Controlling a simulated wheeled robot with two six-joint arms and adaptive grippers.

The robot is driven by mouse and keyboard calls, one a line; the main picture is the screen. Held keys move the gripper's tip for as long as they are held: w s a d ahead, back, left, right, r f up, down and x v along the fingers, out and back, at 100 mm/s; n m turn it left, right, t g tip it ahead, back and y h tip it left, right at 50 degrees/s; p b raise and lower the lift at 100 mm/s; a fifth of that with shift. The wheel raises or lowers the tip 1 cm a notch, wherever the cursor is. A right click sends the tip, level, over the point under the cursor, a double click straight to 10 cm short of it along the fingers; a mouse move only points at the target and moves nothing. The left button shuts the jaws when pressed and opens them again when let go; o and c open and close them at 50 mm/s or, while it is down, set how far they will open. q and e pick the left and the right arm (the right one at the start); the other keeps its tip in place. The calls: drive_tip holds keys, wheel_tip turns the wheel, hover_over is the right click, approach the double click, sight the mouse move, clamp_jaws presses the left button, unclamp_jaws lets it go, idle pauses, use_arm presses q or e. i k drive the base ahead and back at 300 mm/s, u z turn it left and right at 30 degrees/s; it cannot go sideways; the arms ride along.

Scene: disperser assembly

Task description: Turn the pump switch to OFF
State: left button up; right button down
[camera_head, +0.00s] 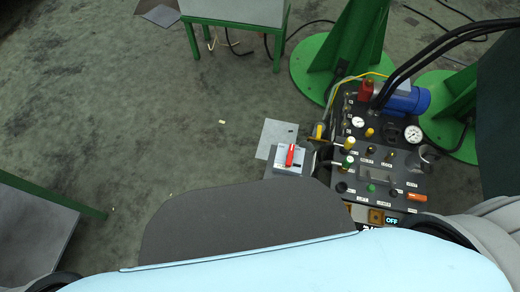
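A dark control panel (375,175) stands at the right, with gauges, knobs and small labels too small to read. A grey box with a red handle (290,156) sits at the panel's left side; the handle points up and down in the picture. A sign reading OFF (391,220) shows at the panel's lower edge, beside a yellow-brown square part (376,216). I cannot tell for certain which of these is the pump switch. Neither of my grippers is in view, and my own body hides the area below the panel.
A blue motor-like cylinder (408,100) and black hoses lie behind the panel. Green stands (345,60) rise at the back. A green-legged table (235,12) is at the top and another (35,235) at the left. The floor between them is mostly clear.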

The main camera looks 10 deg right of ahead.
sight(290, 157)
drive_tip(key=u, duration=2.05)
drive_tip(key=i, duration=1.25)
drive_tip(key=u, duration=3.4)
drive_tip(key=k, duration=2.25)
drive_tip(key=u, duration=0.95)
